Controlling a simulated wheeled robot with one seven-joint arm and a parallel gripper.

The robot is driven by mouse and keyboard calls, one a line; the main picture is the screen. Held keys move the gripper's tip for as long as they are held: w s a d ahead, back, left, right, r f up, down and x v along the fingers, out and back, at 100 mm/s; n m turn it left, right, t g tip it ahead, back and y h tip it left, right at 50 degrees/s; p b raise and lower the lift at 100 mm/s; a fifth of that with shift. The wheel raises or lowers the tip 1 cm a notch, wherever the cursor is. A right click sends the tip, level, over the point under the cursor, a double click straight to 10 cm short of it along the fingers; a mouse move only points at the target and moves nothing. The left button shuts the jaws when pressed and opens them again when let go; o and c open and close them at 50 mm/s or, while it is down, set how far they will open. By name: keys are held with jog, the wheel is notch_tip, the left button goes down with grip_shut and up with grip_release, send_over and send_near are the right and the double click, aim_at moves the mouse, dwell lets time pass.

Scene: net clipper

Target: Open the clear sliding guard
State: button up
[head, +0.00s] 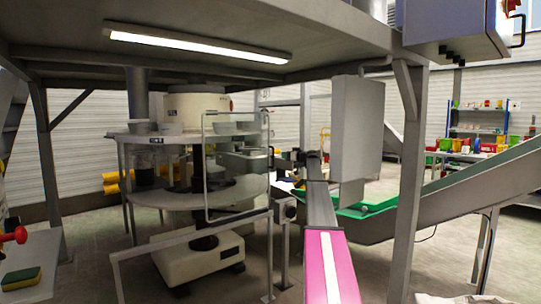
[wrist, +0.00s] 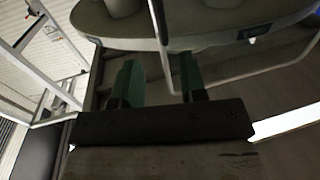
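The sliding guard (head: 204,168) shows in the head view as a thin, pale metal frame around a see-through pane. It stands upright in front of the round machine, left of centre. In the wrist view a pale guard bar (wrist: 162,42) runs down between my fingers, bends, and continues to the right. My gripper (wrist: 158,62) has two green fingers spread apart with a clear gap. The bar crosses that gap in the picture; I cannot tell whether it lies within the fingers' reach. No grip on it shows.
The round machine has a grey round table (head: 180,197) behind the guard. A grey box (head: 357,128) hangs to the right, beside a steel post (head: 408,190). A conveyor (head: 460,190) slopes up to the right. A low rail (head: 165,245) stands in front of the machine.

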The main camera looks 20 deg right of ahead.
aim_at(273, 153)
jog(key=x, duration=1)
jog(key=shift+w+a, duration=0.2)
jog(key=shift+a, duration=0.05)
grip_shut()
jog(key=shift+a, duration=0.1)
